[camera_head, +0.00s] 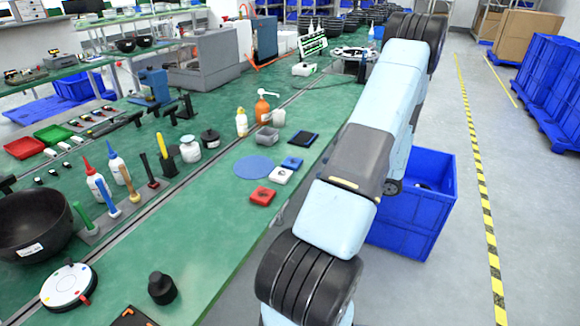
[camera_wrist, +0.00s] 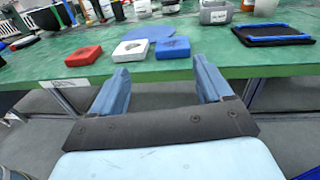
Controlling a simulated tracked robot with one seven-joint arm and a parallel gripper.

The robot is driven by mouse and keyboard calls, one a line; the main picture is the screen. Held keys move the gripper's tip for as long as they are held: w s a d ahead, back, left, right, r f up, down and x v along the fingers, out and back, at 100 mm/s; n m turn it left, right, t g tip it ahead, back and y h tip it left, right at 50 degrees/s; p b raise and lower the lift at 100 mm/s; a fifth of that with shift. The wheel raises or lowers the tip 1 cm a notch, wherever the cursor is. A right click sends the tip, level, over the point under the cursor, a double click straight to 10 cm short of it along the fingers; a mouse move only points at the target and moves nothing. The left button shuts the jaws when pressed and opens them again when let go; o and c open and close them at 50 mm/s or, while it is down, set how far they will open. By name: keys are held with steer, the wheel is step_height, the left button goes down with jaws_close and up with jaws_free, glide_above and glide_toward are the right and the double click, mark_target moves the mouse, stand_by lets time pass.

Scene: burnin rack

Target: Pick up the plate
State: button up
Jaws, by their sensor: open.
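The likely plate is a flat round blue disc (camera_head: 254,167) lying on the green bench top. In the wrist view the blue disc (camera_wrist: 154,33) is partly hidden behind the white and blue square blocks. My gripper (camera_wrist: 160,72) is open, with two blue fingers spread apart and nothing between them. It is short of the bench's front edge, with the disc beyond the fingertips. In the head view my arm runs along the right of the bench, and the fingers cannot be made out.
A red block (camera_head: 262,196), a white block (camera_head: 281,175) and a blue block (camera_head: 292,163) lie between the disc and the bench edge. A black pad (camera_head: 303,140), grey bin (camera_head: 267,137) and bottles stand nearby. Blue crates (camera_head: 415,205) stand on the floor to the right.

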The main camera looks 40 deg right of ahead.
mark_target(297, 163)
steer(key=shift+m+t+h, duration=0.5)
steer(key=shift+m+h, duration=0.1)
steer(key=shift+m, duration=0.1)
steer(key=x, duration=0.4)
steer(key=f+x, duration=0.1)
steer(key=x, duration=0.3)
steer(key=d+x, duration=0.1)
steer(key=x, duration=0.3)
steer(key=shift+w+f, duration=0.2)
steer(key=shift+f, duration=0.15)
steer(key=shift+c, duration=0.3)
steer(key=c, duration=0.7)
steer(key=shift+o, duration=0.2)
steer(key=shift+r, duration=0.1)
